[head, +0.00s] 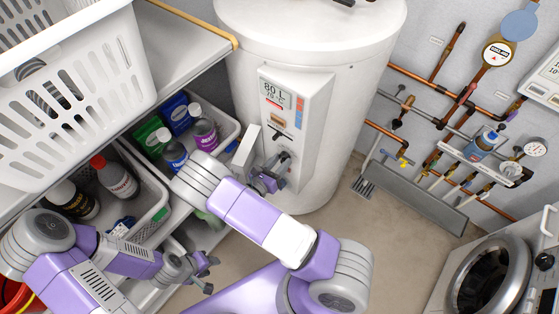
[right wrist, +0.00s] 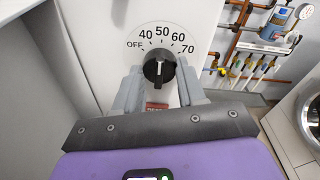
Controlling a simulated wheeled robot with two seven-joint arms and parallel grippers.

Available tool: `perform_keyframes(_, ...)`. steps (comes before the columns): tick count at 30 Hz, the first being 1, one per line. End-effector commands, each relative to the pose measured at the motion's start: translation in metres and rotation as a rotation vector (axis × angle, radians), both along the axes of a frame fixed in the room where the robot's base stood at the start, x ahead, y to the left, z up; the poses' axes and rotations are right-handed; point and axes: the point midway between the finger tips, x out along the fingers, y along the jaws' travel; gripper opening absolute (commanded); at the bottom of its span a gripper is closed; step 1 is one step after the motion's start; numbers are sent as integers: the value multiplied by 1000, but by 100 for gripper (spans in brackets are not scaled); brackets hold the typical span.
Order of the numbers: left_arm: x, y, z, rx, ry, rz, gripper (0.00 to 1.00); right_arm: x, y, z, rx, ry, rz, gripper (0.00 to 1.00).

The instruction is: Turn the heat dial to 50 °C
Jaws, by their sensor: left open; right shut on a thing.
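The heat dial (right wrist: 160,70) is a black round knob on the water heater's white panel. A printed scale above it (right wrist: 162,42) reads OFF, 40, 50, 60, 70. The knob's raised grip stands about upright in the right wrist view, near the line of 50; its exact setting is hard to tell. My right gripper (right wrist: 160,88) is shut on the dial, one grey finger on each side. In the head view my right gripper (head: 272,178) is at the panel's lower part. My left gripper (head: 210,274) is open and empty, below the shelf's bins.
The white water heater (head: 330,110) has a display panel (head: 276,92). A shelf at left holds a white basket (head: 75,90) and bins of bottles. Pipes with gauges (head: 497,55) line the right wall. A washing machine (head: 490,275) is at lower right.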

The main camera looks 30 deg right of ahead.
Motion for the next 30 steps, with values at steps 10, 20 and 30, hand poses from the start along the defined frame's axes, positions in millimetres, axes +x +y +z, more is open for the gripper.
perform_keyframes(10,0,0,1,0,0,0,43,0,0,-1,-5,17,1,9)
perform_keyframes(20,0,0,1,0,0,0,43,0,0,-1,-5,15,1,65)
perform_keyframes(30,0,0,2,0,0,0,43,-2,4,0,-6,14,1,65)
